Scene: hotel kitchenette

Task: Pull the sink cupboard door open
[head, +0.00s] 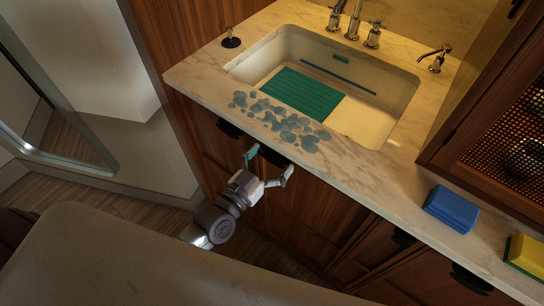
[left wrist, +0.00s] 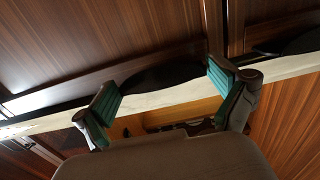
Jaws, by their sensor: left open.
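The sink cupboard is dark brown wood below the counter, and its front (head: 312,210) looks shut in the head view. Two dark handles sit high on it, a left one (head: 228,129) and a right one (head: 272,156). My left gripper (head: 268,163) is open, with its fingers pointing up at the right handle. In the left wrist view the open fingers (left wrist: 165,88), with teal pads, lie either side of a dark curved handle (left wrist: 160,76). I cannot tell whether they touch it. Another dark handle (left wrist: 295,42) is to the right. My right gripper is not in view.
The pale stone counter (head: 375,175) overhangs the cupboard, with a wet patch (head: 285,122) at the sink (head: 400,95) edge. A blue block (head: 450,209) and a yellow-green sponge (head: 525,254) lie at the right. Wooden floor (head: 130,190) is open at the left.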

